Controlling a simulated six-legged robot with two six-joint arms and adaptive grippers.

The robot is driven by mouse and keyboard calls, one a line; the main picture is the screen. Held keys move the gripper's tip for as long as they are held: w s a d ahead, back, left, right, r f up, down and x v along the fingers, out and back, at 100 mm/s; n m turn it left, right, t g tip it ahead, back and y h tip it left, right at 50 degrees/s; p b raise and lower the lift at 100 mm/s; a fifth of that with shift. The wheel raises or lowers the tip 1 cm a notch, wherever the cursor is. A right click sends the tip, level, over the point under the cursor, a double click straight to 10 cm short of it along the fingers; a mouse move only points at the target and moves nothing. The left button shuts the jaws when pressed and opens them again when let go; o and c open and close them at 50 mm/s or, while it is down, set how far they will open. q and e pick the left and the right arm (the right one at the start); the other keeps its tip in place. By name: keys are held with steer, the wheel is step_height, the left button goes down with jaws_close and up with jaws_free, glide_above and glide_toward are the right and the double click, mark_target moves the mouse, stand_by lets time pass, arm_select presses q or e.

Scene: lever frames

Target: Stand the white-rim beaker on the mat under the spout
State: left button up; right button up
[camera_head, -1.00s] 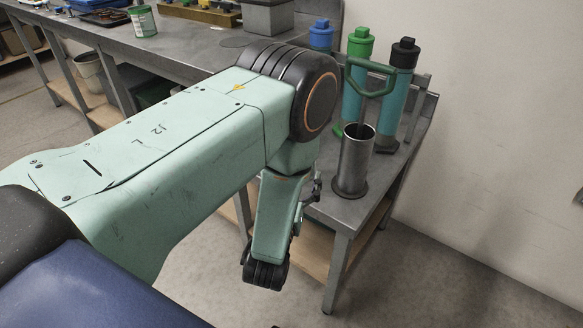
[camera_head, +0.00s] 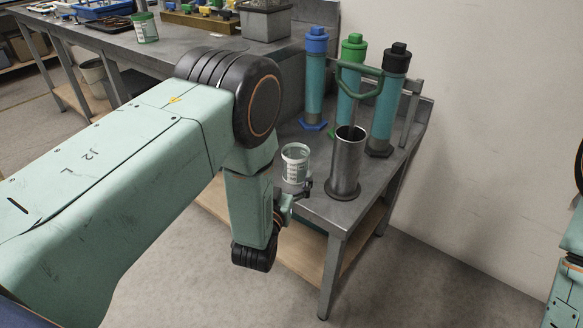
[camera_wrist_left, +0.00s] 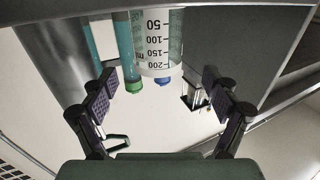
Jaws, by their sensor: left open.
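The white-rim beaker (camera_head: 295,165) is clear, with printed marks, and stands upright on the bench close to the steel cylinder. In the left wrist view the beaker (camera_wrist_left: 157,45) appears upside down, lying ahead of and between the fingers. My left gripper (camera_head: 300,192) is low beside the beaker; its fingers (camera_wrist_left: 160,95) are spread in the wrist view, with a gap on both sides of the beaker. Much of the gripper is hidden behind my wrist in the head view. I cannot pick out the spout or the mat for sure. My right gripper is not in view.
A steel cylinder (camera_head: 347,165) with a green handle (camera_head: 358,82) stands right of the beaker. Behind are turquoise tubes with blue (camera_head: 315,80), green (camera_head: 352,75) and black (camera_head: 390,100) caps. A green-rim beaker (camera_head: 145,28) and a grey box (camera_head: 266,20) stand farther back.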

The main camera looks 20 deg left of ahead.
mark_target(293, 164)
arm_select(q)
steer(key=w+b, duration=0.2)
steer(key=w, duration=0.4)
steer(key=shift+w+f+b, duration=0.1)
steer(key=shift+w+b, duration=0.2)
steer(key=shift+b, duration=0.1)
steer(key=shift+w, duration=0.3)
steer(key=c, duration=1.3)
